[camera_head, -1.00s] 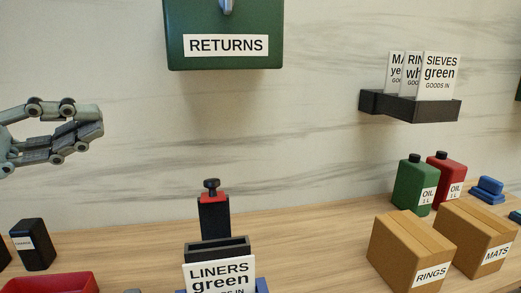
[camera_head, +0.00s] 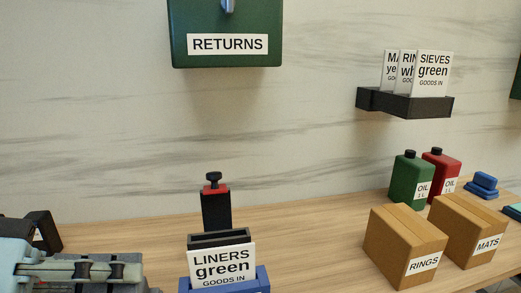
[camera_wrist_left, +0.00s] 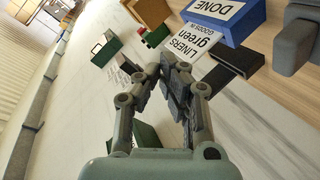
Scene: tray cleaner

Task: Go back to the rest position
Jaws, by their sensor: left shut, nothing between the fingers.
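My left gripper (camera_head: 112,270) is at the lower left of the head view, low over the near part of the bench and in front of a black box (camera_head: 44,230). In the left wrist view the same gripper (camera_wrist_left: 170,68) has its fingers together with nothing held. The card also shows beyond the fingertips in the left wrist view (camera_wrist_left: 193,47). My right gripper is in neither current view.
A blue box marked DONE (camera_wrist_left: 225,15) is near the card. Cartons RINGS (camera_head: 405,248) and MATS (camera_head: 470,230) stand at right, with green (camera_head: 410,180) and red (camera_head: 441,170) oil cans behind. A green RETURNS box (camera_head: 226,30) and black card rack (camera_head: 405,103) are on the wall.

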